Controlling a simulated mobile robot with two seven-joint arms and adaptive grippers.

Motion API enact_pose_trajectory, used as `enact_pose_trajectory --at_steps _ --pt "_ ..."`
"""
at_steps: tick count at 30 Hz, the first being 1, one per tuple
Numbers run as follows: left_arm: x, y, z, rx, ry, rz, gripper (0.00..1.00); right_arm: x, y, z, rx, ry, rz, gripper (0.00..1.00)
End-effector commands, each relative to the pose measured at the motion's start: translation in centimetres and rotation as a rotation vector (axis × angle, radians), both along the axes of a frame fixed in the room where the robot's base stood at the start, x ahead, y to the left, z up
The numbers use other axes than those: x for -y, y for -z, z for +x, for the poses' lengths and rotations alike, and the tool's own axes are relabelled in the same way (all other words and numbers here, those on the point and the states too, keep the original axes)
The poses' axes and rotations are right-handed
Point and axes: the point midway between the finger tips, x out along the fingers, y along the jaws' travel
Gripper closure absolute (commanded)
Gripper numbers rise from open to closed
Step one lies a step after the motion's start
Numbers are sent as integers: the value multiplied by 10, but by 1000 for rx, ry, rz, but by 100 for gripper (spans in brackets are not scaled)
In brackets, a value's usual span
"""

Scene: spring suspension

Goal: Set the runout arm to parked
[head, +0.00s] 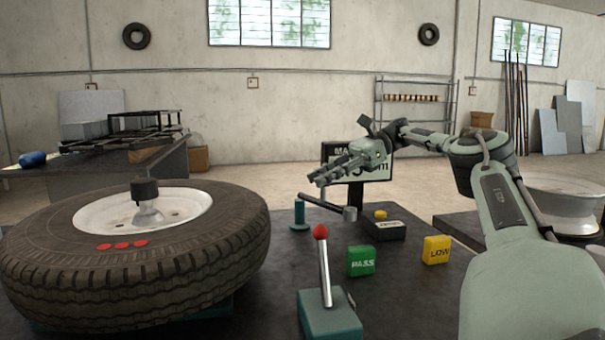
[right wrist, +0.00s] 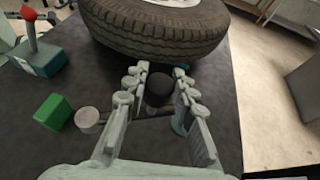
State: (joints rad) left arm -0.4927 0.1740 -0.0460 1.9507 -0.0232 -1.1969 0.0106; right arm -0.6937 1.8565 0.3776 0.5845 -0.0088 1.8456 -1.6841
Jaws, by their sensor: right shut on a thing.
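The runout arm looks like a thin dark bar (head: 335,203) at the teal post (head: 299,217), with a grey cylinder (head: 350,213) at its right end. In the right wrist view, the grey cylinder (right wrist: 88,120) is at the left and the teal post (right wrist: 179,126) is partly hidden behind a finger. My right gripper (head: 317,178) is just above the bar. In the wrist view, its fingers (right wrist: 160,82) are shut on a round black knob (right wrist: 160,88). How the knob joins the bar is hard to see. My left gripper is out of view.
A large tyre (head: 225,255) on a white rim fills the left. A red-topped lever (head: 324,265), a green PASS block (head: 361,261), a yellow LOW block (head: 436,250) and a dark box with a yellow button (head: 385,229) stand nearby. A display (head: 380,170) is behind the gripper.

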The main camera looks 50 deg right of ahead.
Motion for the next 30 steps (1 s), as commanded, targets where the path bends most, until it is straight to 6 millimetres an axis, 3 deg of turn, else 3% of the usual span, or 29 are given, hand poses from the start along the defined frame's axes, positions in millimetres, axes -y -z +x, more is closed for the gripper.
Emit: enact_pose_trajectory --at_steps 16,17,21,30 --pt "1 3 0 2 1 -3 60 7 0 -9 2 -6 -2 100" --pt "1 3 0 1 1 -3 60 7 0 -9 2 -5 -3 74" --pt "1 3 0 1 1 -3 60 7 0 -9 1 -5 -2 56" --pt "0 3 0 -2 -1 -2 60 6 0 -9 1 -6 0 53"
